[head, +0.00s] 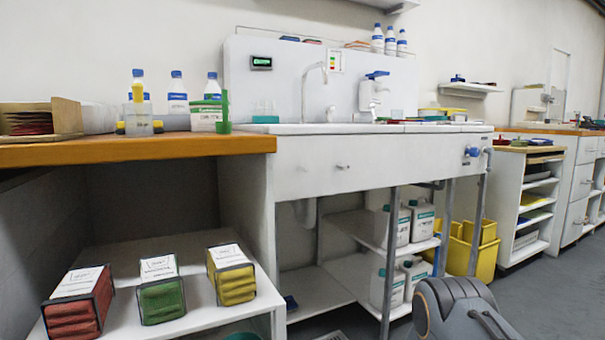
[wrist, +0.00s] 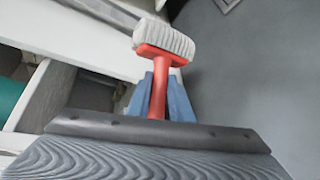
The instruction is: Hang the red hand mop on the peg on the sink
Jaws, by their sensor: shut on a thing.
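In the wrist view, my gripper (wrist: 160,95) has blue fingers on both sides of the red handle of the hand mop (wrist: 158,60). It is shut on that handle. The mop's pale, ribbed head (wrist: 165,40) is beyond the fingers, clear of them. In the head view, the white sink unit (head: 375,165) stands against the wall. Small peg-like knobs (head: 342,166) stick out from its front panel; which one is the peg I cannot tell. Neither the mop nor my gripper shows in the head view.
A wooden-topped counter (head: 130,149) adjoins the sink at left, with bottles on it. Red, green and yellow packs (head: 162,290) lie on its lower shelf. White canisters (head: 423,222) and yellow bins (head: 460,262) are under the sink. Grey floor (head: 545,285) is open at right.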

